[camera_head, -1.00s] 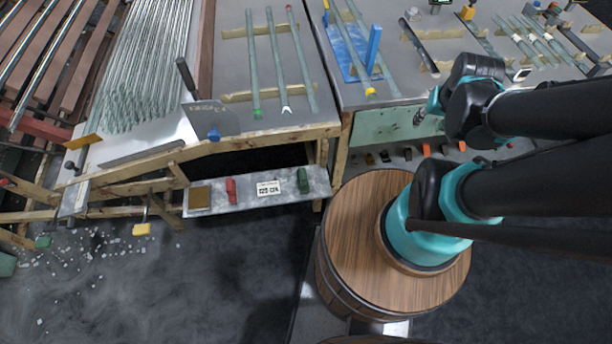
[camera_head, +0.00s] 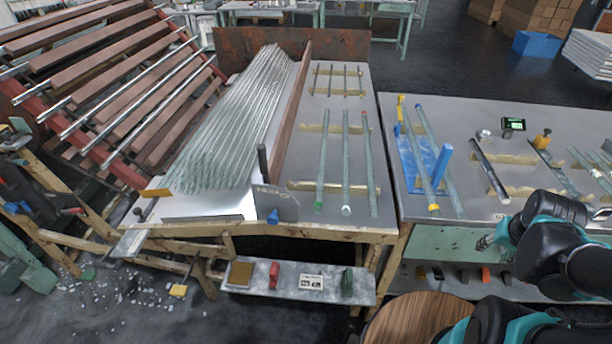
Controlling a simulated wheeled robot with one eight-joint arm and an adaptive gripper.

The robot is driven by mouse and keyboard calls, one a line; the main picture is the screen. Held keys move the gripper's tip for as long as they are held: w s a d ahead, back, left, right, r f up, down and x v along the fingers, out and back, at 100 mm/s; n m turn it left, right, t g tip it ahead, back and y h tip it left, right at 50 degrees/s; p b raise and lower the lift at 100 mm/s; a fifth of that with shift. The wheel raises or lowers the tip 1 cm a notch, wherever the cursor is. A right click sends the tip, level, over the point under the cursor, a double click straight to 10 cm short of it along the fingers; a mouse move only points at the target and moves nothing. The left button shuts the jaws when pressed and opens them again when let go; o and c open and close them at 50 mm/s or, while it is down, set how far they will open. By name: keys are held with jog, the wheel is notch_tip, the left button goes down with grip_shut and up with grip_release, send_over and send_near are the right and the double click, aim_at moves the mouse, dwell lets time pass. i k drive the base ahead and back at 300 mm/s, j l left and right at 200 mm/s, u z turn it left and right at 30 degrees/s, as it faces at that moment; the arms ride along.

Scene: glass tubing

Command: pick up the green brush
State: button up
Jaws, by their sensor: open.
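A small dark green object (camera_head: 347,282), which looks like the green brush, sits near the right end of the low grey shelf (camera_head: 328,289) under the middle bench. Its bristles are too small to make out.
On the low shelf are a red object (camera_head: 274,274), a white label card (camera_head: 311,282) and a brown block (camera_head: 241,274). Glass tubes (camera_head: 346,165) lie on the bench above. A round wooden stand (camera_head: 405,320) is at the front. Glass shards litter the floor at left.

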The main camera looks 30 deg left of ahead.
aim_at(347, 277)
jog(key=k+j+u, duration=0.15)
jog(key=k+j, duration=1.05)
jog(key=k, duration=0.1)
